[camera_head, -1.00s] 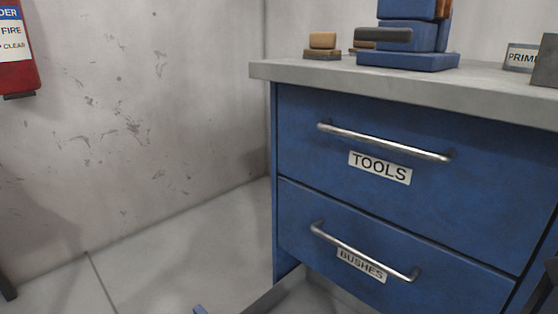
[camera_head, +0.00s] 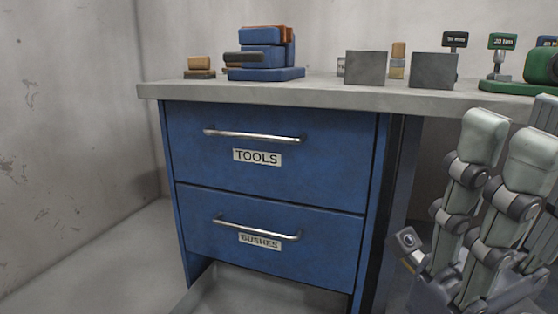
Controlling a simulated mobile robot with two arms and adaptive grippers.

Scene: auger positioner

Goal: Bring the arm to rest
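My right gripper (camera_head: 515,150) stands at the right edge, its thick grey, dark-jointed fingers pointing up in front of the workbench. Two fingers show almost whole, straight and side by side; part of another shows at the picture's edge. The fingers look spread open and I see nothing held between them. The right arm behind the gripper is mostly out of the picture. My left gripper is not in view.
A blue cabinet (camera_head: 270,185) has two shut drawers, labelled TOOLS and BUSHES. The grey worktop (camera_head: 320,95) holds a blue block-like fixture (camera_head: 262,60), grey boxes (camera_head: 433,70) and green stands (camera_head: 502,50). Floor at lower left (camera_head: 120,255) is clear.

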